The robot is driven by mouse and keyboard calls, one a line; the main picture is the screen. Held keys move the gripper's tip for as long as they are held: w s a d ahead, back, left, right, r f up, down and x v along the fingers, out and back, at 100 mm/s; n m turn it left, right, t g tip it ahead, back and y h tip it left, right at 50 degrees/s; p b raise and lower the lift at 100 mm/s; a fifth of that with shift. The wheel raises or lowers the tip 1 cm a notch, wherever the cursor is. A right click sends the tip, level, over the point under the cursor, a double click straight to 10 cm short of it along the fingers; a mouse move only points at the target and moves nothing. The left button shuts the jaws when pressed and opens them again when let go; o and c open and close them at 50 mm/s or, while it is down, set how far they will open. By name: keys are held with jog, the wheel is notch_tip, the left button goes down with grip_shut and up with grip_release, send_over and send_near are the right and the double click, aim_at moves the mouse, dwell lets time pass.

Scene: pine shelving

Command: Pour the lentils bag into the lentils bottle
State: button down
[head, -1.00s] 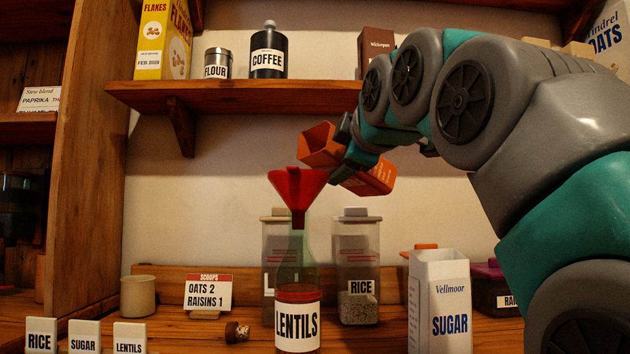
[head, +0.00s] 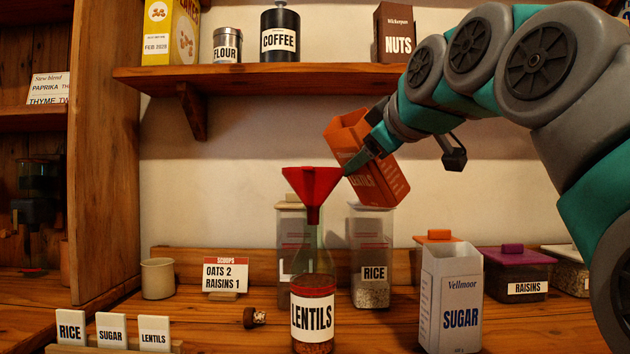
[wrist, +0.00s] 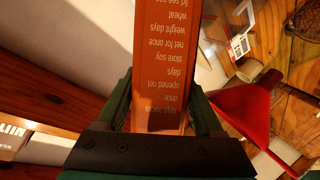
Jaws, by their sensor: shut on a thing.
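The orange lentils bag (head: 378,187) is held above and to the right of the bottle, leaning with its open top toward the upper left. My gripper (head: 362,162) is shut on it. In the wrist view, the bag's printed side (wrist: 162,60) stands between my fingers (wrist: 163,112). No falling lentils are visible. The bag's inside is hidden.
A white sugar carton (head: 451,300) stands right of the bottle. A rice container (head: 372,283) is behind it. A cork (head: 254,318) lies to the left, near a scoops card (head: 226,275). Name cards (head: 112,332) stand front left. A shelf (head: 265,77) runs above.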

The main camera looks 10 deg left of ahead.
notch_tip(320, 180, up, 3)
jog(key=m+p, duration=0.1)
jog(key=p, duration=0.3)
jog(key=shift+g+y, duration=0.3)
jog(key=shift+g, duration=0.1)
jog(key=shift+w+f+m, duration=0.1)
jog(key=shift+f+m, duration=0.1)
jog(key=shift+m, duration=0.1)
jog(key=shift+r+m+g+y, duration=0.3)
jog(key=shift+r+m, duration=0.2)
jog(key=shift+r, duration=0.4)
jog(key=shift+d, duration=0.1)
